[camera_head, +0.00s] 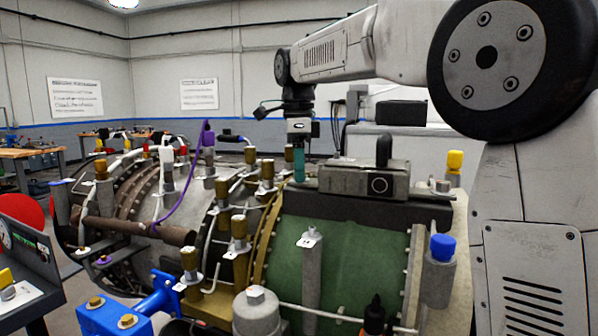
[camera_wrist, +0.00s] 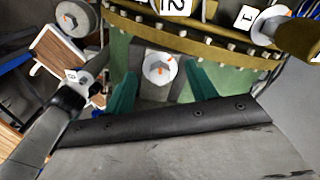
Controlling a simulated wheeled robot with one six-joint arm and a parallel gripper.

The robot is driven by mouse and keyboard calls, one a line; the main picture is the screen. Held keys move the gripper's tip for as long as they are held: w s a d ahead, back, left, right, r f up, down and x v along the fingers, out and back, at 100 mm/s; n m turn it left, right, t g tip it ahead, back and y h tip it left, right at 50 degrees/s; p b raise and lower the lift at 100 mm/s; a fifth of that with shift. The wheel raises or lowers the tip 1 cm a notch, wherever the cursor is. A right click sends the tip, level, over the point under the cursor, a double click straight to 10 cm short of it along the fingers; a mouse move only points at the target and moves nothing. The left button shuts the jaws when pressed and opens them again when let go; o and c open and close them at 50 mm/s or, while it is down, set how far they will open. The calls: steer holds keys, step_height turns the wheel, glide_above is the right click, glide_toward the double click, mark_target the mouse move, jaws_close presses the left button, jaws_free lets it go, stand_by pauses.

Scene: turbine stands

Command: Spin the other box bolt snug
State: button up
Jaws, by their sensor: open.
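A grey box (camera_head: 365,181) with a black handle and a round black button sits on top of the green turbine casing (camera_head: 345,255). My gripper (camera_head: 299,172) points down at the box's left end. In the wrist view its two teal fingers are spread (camera_wrist: 160,78), with a pale bolt head (camera_wrist: 159,68) bearing orange marks between them. Gaps show on both sides, so the fingers do not grip it. Their height relative to the head is unclear. Another bolt (camera_head: 442,186) stands at the box's right end. In the head view, my fingers hide the left bolt.
A gold flange (camera_wrist: 200,32) with small studs and number tags runs close beyond the bolt. A dark edge strip (camera_wrist: 165,122) lies on the near side. Tall brass-topped bolts (camera_head: 239,235) crowd the left. A blue-capped post (camera_head: 442,248) stands at right.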

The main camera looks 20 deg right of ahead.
steer(key=shift+r, duration=2.5)
steer(key=shift+c, duration=0.9)
steer(key=shift+w+r, duration=0.1)
steer(key=shift+r, duration=0.05)
steer(key=shift+c, duration=0.5)
step_height(320, 180, up, 2)
steer(key=n, duration=0.3)
steer(key=shift+a+r, duration=0.1)
steer(key=shift+r, duration=0.1)
steer(key=shift+f, duration=3.9)
